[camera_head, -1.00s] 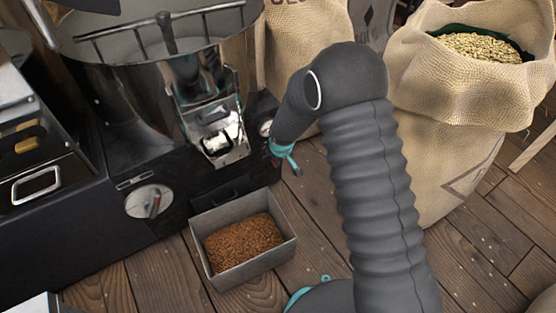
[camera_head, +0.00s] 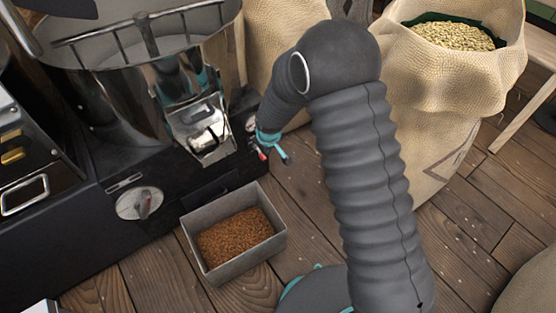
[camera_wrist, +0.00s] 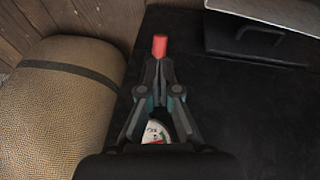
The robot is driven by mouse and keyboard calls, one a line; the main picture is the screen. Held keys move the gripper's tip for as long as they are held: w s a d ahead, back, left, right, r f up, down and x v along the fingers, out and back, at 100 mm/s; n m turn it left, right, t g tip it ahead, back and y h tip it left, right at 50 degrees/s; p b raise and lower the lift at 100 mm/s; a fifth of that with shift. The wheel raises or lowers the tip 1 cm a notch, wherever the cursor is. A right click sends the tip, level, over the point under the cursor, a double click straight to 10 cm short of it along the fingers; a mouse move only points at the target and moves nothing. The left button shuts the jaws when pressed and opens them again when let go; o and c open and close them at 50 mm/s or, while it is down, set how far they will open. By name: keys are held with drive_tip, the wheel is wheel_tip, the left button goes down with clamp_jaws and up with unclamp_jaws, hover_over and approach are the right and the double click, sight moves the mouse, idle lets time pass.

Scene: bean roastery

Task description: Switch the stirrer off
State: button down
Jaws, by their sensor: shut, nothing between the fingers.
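The stirrer's paddle arm (camera_head: 147,33) stands in the round steel cooling bin (camera_head: 110,98) at upper left. My gripper (camera_head: 272,157) is beside the machine's right end, mostly hidden behind my arm in the head view. A small red tip (camera_head: 263,155) shows against it. In the wrist view my gripper (camera_wrist: 160,65) is shut and empty, and a red cylinder (camera_wrist: 160,46), perhaps a switch lever's end, is right at the fingertips. Whether they touch I cannot tell. A pale dial (camera_wrist: 157,130) shows between the finger linkages. A round knob (camera_head: 139,203) is on the front panel.
A metal tray of brown granules (camera_head: 281,243) sits on the floor before the machine. A burlap sack (camera_head: 440,120) of pale beans stands at right. A steel chute (camera_head: 205,133) juts from the bin. The wooden floor between tray and sack is partly clear.

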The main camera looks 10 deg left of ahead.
drive_tip(key=s+d+r, duration=0.3)
drive_tip(key=s+d, duration=0.3)
drive_tip(key=s, duration=0.1)
drive_tip(key=shift+s+d+r+b, duration=0.2)
drive_tip(key=shift+d+b, duration=0.1)
drive_tip(key=shift+b, duration=0.15)
drive_tip(key=s+d+m+g+h, duration=0.2)
drive_tip(key=s+d, duration=0.3)
drive_tip(key=s, duration=0.1)
drive_tip(key=s+d+r+m+t, duration=0.1)
drive_tip(key=s+d+r+m, duration=0.2)
drive_tip(key=d+r, duration=0.4)
drive_tip(key=s+d+r+m+t, duration=0.2)
drive_tip(key=s+d+r, duration=0.3)
drive_tip(key=r, duration=0.8)
drive_tip(key=s+d+r+m+t, duration=0.1)
drive_tip(key=s+d+r+m, duration=0.3)
drive_tip(key=d+r, duration=0.6)
drive_tip(key=shift+s+d+r+p, duration=0.15)
drive_tip(key=shift+s+d+p, duration=0.15)
drive_tip(key=shift+s+d, duration=0.25)
